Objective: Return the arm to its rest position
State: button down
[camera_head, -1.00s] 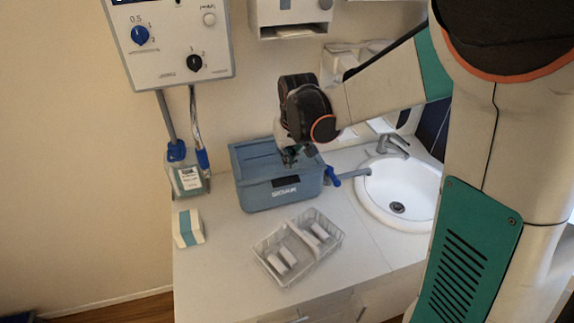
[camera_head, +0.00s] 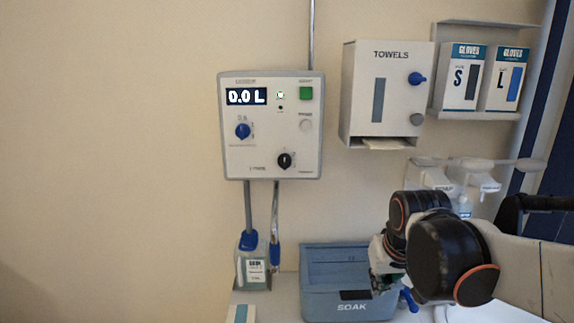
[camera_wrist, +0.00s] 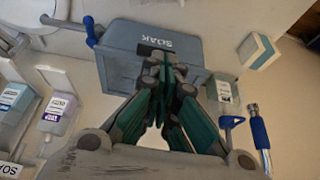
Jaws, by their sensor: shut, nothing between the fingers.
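My arm's black and cream links fill the lower right of the head view. My gripper (camera_wrist: 166,72) shows in the wrist view with its teal fingers together, shut and empty. In the head view its tip (camera_head: 380,283) is partly hidden at the right end of a blue box marked SOAK (camera_head: 335,308). In the wrist view the box (camera_wrist: 120,50) lies beyond the fingertips. I cannot tell whether the gripper touches the box.
A dosing panel (camera_head: 272,160) reading 0.0 L, a TOWELS dispenser (camera_head: 357,110) and a glove rack (camera_head: 487,112) are on the wall. A bottle (camera_head: 252,272) stands left of the box. A blue-handled tap (camera_head: 408,300) sticks out by the box. The wall at left is clear.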

jog(key=s+f+t+b, duration=0.1)
jog(key=s+f+b, duration=0.2)
jog(key=s, duration=0.4)
jog(key=s+f+t+b, duration=0.1)
jog(key=s+f+b, duration=0.2)
jog(key=s, duration=0.4)
jog(key=shift+f+t, duration=0.3)
jog(key=shift+s, duration=0.1)
